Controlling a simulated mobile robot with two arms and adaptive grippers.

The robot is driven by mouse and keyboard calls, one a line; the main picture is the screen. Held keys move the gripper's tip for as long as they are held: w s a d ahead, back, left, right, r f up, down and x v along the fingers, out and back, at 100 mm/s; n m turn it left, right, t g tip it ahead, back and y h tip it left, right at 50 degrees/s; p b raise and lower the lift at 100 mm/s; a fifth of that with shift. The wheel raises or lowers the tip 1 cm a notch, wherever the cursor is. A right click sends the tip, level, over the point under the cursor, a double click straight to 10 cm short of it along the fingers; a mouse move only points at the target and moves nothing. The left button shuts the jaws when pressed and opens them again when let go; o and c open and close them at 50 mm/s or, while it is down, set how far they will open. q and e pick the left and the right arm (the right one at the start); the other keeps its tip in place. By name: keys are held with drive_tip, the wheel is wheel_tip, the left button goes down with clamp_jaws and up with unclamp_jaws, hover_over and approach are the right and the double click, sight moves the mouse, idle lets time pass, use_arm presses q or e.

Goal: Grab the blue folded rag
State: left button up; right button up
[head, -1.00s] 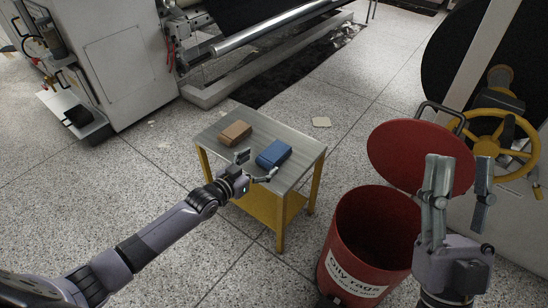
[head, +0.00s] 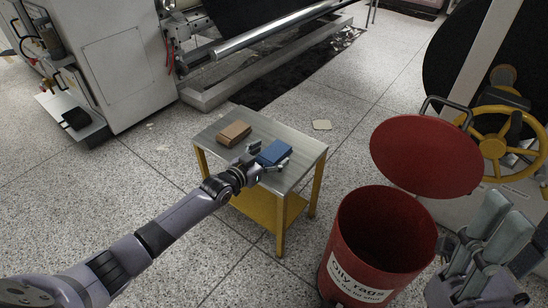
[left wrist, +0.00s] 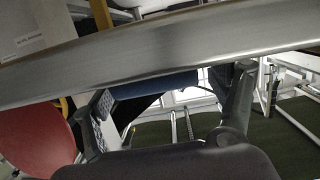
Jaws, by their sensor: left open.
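The blue folded rag (head: 273,152) lies on the metal top of a small yellow-legged table (head: 285,184). It also shows in the left wrist view (left wrist: 155,86), between the two fingers and against the table edge. My left gripper (head: 263,159) is open at the near-left side of the rag, its fingers spread to either side of it. Whether the fingers touch the rag cannot be told. My right gripper (head: 497,236) is at the lower right, away from the table; its finger gap is unclear from this angle.
A brown folded rag (head: 234,133) lies left of the blue one. A red bin (head: 345,240) labelled for oily rags stands right of the table, its red lid (head: 425,155) raised. A yellow handwheel (head: 503,130) is at the right.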

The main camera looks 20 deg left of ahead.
use_arm(q)
drive_tip(key=c, duration=1.2)
drive_tip(key=shift+r, duration=0.15)
